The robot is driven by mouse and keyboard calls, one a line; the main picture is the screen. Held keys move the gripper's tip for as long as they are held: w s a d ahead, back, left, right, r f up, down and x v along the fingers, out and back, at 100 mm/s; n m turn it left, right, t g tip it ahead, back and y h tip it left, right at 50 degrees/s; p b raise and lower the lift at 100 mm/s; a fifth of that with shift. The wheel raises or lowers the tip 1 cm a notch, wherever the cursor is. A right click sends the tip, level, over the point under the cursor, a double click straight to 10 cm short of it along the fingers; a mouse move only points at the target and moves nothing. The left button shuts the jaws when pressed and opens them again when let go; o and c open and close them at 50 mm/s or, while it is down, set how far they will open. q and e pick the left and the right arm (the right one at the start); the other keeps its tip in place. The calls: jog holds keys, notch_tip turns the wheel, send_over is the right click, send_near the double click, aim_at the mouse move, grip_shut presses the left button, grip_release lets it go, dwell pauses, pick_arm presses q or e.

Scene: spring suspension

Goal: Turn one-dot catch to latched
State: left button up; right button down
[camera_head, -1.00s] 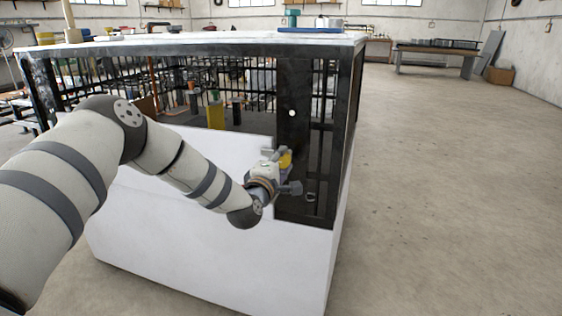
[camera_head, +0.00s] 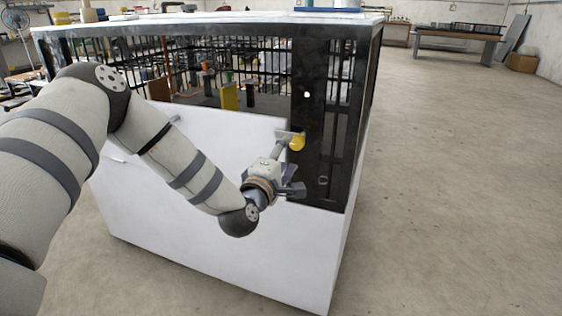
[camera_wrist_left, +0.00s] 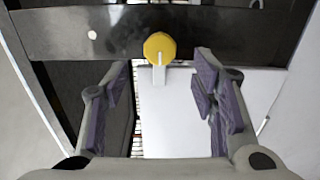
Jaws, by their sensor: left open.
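The one-dot catch is a round yellow knob (camera_head: 297,143) on the dark post of the cage, below a single white dot (camera_head: 307,95). In the left wrist view the yellow knob (camera_wrist_left: 159,47) has a pale tab (camera_wrist_left: 158,75) pointing down the picture, over the white panel; in the head view it points left. The dot also shows there (camera_wrist_left: 92,35), left of the knob. My left gripper (camera_head: 290,168) is open and empty, short of the knob and apart from it. Its purple-padded fingers (camera_wrist_left: 160,78) spread to either side of the tab. My right gripper is not in view.
The white panel (camera_head: 190,210) covers the cage's lower front. Behind the bars stand a yellow block (camera_head: 229,96) and dark posts. A small ring (camera_head: 323,181) sits low on the dark post. The floor at right (camera_head: 460,180) is clear.

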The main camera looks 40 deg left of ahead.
pick_arm(q)
jog(key=v, duration=0.4)
jog(key=shift+s, duration=0.2)
